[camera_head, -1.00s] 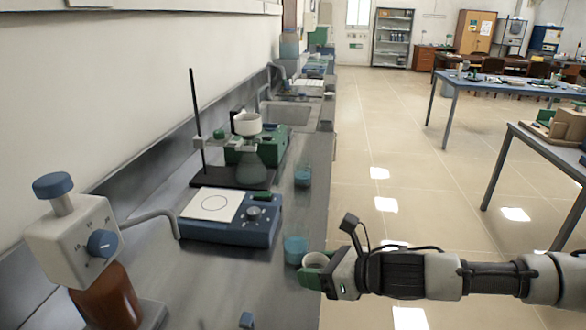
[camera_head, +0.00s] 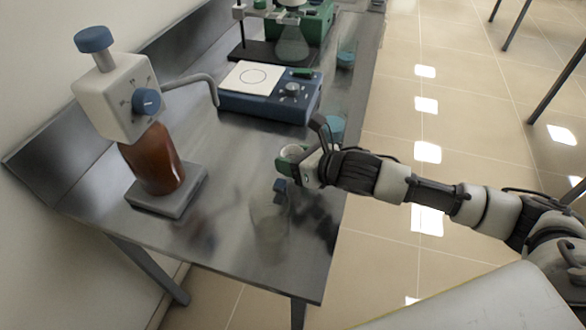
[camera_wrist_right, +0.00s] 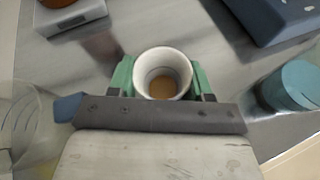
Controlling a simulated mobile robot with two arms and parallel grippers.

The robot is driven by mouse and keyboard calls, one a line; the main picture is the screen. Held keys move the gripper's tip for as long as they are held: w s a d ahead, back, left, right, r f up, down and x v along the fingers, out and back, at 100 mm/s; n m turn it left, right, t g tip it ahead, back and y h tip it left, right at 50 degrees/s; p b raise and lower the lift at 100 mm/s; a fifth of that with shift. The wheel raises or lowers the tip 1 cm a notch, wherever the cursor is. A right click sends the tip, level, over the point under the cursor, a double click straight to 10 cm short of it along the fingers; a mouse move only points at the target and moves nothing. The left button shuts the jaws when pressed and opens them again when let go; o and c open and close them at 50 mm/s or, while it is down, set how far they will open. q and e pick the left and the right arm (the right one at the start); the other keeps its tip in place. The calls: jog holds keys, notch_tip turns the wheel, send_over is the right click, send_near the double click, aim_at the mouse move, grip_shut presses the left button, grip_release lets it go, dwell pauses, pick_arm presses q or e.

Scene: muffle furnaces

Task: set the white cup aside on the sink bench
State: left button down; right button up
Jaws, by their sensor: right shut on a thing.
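The white cup (camera_wrist_right: 148,60) is between the green fingers of my right gripper (camera_wrist_right: 162,78) in the right wrist view, which looks down into its open top. Its inside bottom looks brown. In the head view, the cup (camera_head: 293,151) shows only as a small pale rim, mostly hidden by my right gripper (camera_head: 290,162). The right gripper is shut on the cup near the right edge of the metal bench (camera_head: 225,165). I cannot tell whether the cup touches the bench. My left gripper is not in view.
A clear glass vessel (camera_head: 270,222) and a small blue block (camera_head: 280,184) are close to the gripper. A beaker with blue liquid (camera_head: 334,127) is just behind it. A blue hotplate (camera_head: 265,105) and a brown bottle with dispenser (camera_head: 155,160) stand farther left. Bare bench lies between them.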

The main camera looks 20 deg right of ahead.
jog(key=shift+f, duration=1.8)
jog(key=shift+s+f, duration=0.1)
jog(key=o, duration=0.9)
jog(key=b+v, duration=0.1)
jog(key=v, duration=0.9)
jog(key=shift+s+d, duration=0.15)
jog(key=shift+s+d+r, duration=0.35)
jog(key=shift+s+r, duration=0.15)
jog(key=shift+s, duration=0.1)
